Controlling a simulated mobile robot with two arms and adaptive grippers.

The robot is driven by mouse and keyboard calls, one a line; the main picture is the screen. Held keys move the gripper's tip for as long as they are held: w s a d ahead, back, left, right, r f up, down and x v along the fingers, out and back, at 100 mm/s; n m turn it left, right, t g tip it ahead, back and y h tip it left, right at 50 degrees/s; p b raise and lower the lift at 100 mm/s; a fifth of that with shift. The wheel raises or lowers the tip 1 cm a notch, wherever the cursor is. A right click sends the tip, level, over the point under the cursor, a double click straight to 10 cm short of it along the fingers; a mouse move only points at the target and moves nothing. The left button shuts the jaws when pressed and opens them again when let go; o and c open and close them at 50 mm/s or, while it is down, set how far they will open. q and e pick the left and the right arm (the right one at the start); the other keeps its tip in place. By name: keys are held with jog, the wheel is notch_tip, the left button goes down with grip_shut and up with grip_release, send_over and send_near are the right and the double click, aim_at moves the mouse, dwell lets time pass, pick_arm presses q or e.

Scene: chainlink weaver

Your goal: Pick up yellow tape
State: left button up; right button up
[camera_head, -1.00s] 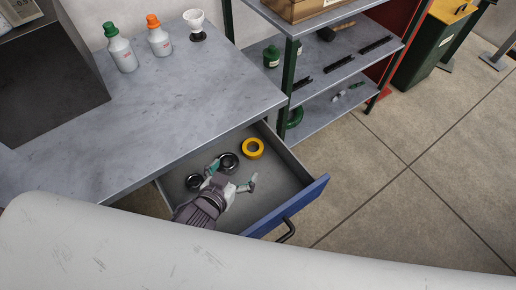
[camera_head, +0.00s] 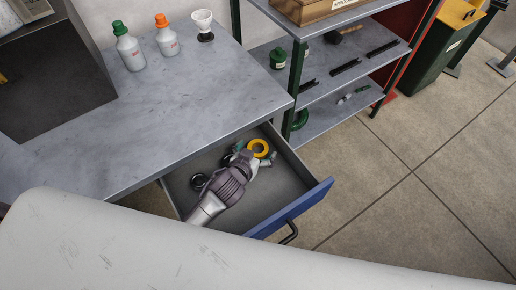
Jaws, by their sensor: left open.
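The yellow tape (camera_head: 265,147) is a ring lying near the far corner of the open drawer (camera_head: 290,189). My left gripper (camera_head: 257,153) reaches into the drawer and is open. Its fingertips are at the tape, one on its left side and one at its lower right. I cannot tell whether they touch it. One black tape roll (camera_head: 198,181) lies left of the gripper. A second dark roll (camera_head: 227,160) is mostly hidden behind the gripper. My right gripper does not show.
The drawer's blue front (camera_head: 300,209) and side walls surround the gripper. The grey worktop (camera_head: 190,107) overhangs the drawer's back. Two bottles (camera_head: 130,51) and a white cup-shaped item (camera_head: 203,20) stand on it. A shelf rack (camera_head: 325,90) stands beyond.

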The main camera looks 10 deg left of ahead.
pick_arm(q)
jog(key=shift+s, duration=0.1)
jog(key=c, duration=1.2)
jog(key=shift+c, duration=0.2)
